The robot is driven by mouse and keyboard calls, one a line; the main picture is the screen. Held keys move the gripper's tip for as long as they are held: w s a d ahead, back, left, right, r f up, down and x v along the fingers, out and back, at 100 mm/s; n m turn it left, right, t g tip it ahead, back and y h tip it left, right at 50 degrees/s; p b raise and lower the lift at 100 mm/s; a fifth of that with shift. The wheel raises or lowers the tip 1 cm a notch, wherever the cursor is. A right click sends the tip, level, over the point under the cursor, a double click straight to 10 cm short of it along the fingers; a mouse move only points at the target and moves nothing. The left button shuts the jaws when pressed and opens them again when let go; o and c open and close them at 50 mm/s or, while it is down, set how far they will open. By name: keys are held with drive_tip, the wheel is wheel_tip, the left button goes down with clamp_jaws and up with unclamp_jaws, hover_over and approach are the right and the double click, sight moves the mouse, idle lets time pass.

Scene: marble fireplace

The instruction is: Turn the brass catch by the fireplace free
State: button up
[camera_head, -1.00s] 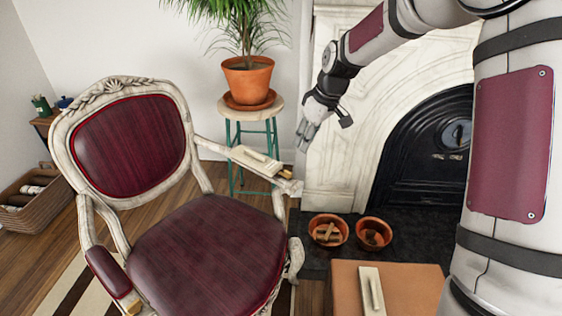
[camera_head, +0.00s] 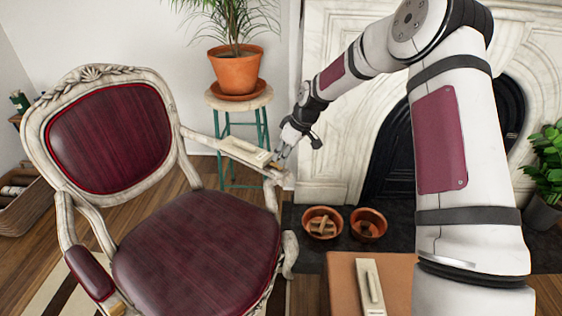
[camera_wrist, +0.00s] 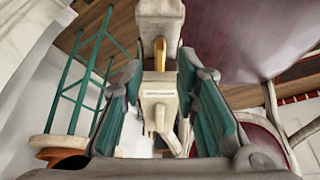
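The brass catch (camera_wrist: 160,55) is a small upright brass tab in the wrist view, between cream parts on the chair's armrest. In the head view it is small and partly hidden by my gripper. A pale plate (camera_head: 240,150) lies along the armrest beside it. My gripper (camera_head: 278,160) reaches down at the front end of this armrest. In the wrist view my gripper (camera_wrist: 160,72) is open, with teal-padded fingers on either side of the catch and plate. I cannot tell whether either finger touches the catch.
The carved chair (camera_head: 200,245) with dark red upholstery stands left. Behind my gripper is a teal-legged stool (camera_head: 240,101) with a potted plant (camera_head: 236,70). Two terracotta bowls (camera_head: 322,223) sit on the dark hearth. A brown box (camera_head: 340,285) bears another pale plate (camera_head: 370,287). The marble fireplace (camera_head: 335,160) is behind.

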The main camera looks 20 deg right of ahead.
drive_tip(key=shift+x, duration=1.4)
clamp_jaws()
